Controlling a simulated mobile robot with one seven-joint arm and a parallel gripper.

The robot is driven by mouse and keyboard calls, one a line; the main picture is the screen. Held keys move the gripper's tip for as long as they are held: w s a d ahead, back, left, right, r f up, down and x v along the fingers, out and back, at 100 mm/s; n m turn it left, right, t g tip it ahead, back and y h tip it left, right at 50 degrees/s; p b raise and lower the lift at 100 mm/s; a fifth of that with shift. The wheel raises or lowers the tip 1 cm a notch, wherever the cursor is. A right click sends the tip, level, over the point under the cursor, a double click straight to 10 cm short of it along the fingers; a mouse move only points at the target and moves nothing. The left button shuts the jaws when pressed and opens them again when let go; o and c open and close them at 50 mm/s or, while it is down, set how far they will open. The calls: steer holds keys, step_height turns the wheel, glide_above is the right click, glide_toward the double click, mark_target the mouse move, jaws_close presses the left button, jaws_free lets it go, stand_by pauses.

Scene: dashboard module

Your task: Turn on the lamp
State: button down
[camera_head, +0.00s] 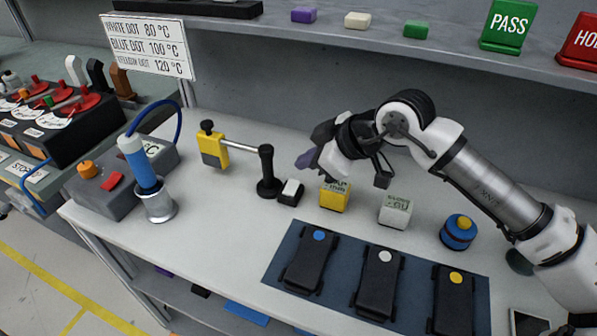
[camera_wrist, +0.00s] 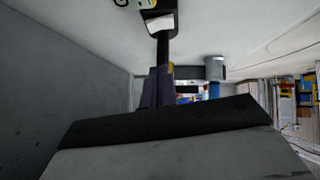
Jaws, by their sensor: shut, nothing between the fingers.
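A black upright stand (camera_head: 267,172) on the bench carries a silver rod to a yellow and grey head (camera_head: 213,150); it may be the lamp, but I cannot be sure. I see no clear glow from it. A small black box with a white top (camera_head: 291,191), like a switch, sits close to the stand's base. It seems to show at the top of the wrist view (camera_wrist: 160,22). My gripper (camera_head: 303,160) is shut and empty, raised above and slightly right of this box, apart from it. Its dark fingers (camera_wrist: 155,88) also show in the wrist view.
A yellow block (camera_head: 334,196), a white block (camera_head: 395,211) and a blue round item (camera_head: 458,231) stand to the right. A dark mat (camera_head: 279,268) with several black devices lies in front. A soldering iron (camera_head: 137,162) stands left. The shelf (camera_head: 350,45) overhangs behind.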

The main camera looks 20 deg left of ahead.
mark_target(295, 190)
steer(key=x, duration=0.3)
steer(key=shift+a+f+p, duration=0.1)
steer(key=shift+a+p, duration=0.2)
steer(key=f, duration=0.2)
steer(key=shift+w+d+f+p, duration=0.2)
steer(key=shift+w+f+p, duration=0.05)
steer(key=shift+w+p, duration=0.1)
steer(key=shift+w+f, duration=0.1)
steer(key=shift+f, duration=0.65)
